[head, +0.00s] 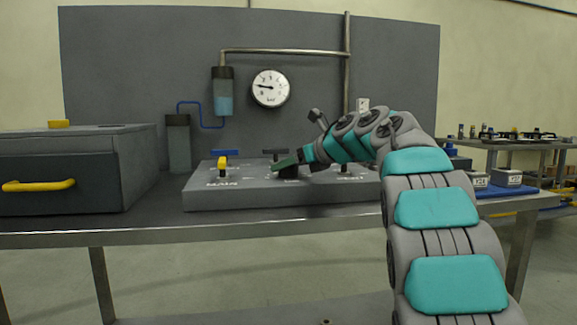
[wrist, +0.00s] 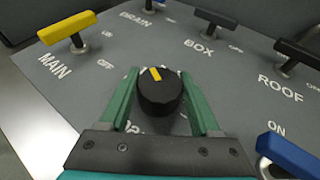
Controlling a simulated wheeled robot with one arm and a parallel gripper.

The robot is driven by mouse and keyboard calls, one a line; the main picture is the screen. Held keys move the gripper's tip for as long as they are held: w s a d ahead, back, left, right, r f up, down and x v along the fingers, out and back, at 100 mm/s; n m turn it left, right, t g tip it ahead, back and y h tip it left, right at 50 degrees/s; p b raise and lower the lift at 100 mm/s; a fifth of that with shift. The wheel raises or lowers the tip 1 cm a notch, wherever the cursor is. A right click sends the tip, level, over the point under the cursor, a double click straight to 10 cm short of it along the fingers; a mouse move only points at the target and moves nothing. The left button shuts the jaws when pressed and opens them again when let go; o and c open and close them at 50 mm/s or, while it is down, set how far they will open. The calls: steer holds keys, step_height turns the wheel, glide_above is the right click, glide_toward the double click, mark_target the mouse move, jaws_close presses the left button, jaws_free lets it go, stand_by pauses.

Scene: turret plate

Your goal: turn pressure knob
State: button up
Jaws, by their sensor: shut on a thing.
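The pressure knob (wrist: 159,98) is black and round with a yellow pointer mark, set on the grey turret plate (wrist: 95,75). In the wrist view the yellow mark points up and slightly left. My gripper (wrist: 155,85) has its two green fingers on either side of the knob, shut on it. In the head view my gripper (head: 287,163) is low over the middle of the plate (head: 230,198), and its fingers and arm partly hide the knob. A round pressure gauge (head: 270,88) hangs on the back panel, its needle pointing left.
Around the knob stand a yellow MAIN handle (wrist: 68,29), black BOX (wrist: 211,18) and ROOF (wrist: 297,50) handles and a blue handle (wrist: 288,155) at lower right. A dark box with a yellow pull (head: 38,186) stands left on the bench. Pipes run along the panel behind.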

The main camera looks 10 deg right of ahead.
steer(key=shift+s+r+m+h+p, duration=0.1)
steer(key=shift+m+h+p, duration=0.3)
steer(key=shift+m+h, duration=0.1)
steer(key=m+t+h+p, duration=0.1)
steer(key=m+h+p, duration=0.1)
steer(key=shift+r+h, duration=0.1)
steer(key=shift+h, duration=0.3)
steer(key=m+t+h+p, duration=0.1)
steer(key=m+h+p, duration=0.1)
steer(key=m+h, duration=0.2)
steer(key=shift+d+m+h, duration=0.15)
steer(key=shift+m+h, duration=0.15)
steer(key=shift+h, duration=0.1)
steer(key=shift+m+g+h, duration=0.5)
steer(key=shift+m+h, duration=0.9)
steer(key=shift+h, duration=0.15)
steer(key=shift+m+g+h, duration=0.5)
steer(key=shift+m+h, duration=0.9)
steer(key=shift+h, duration=0.15)
steer(key=shift+m+g+h, duration=0.9)
steer(key=shift+m+h, duration=0.2)
steer(key=shift+m, duration=0.1)
steer(key=shift+a+m+g+h, duration=0.2)
steer(key=shift+m+g+h, duration=0.6)
steer(key=shift+m+g, duration=0.25)
steer(key=o, duration=1.1)
steer(key=shift+a, duration=0.1)
steer(key=shift+o, duration=1.4)
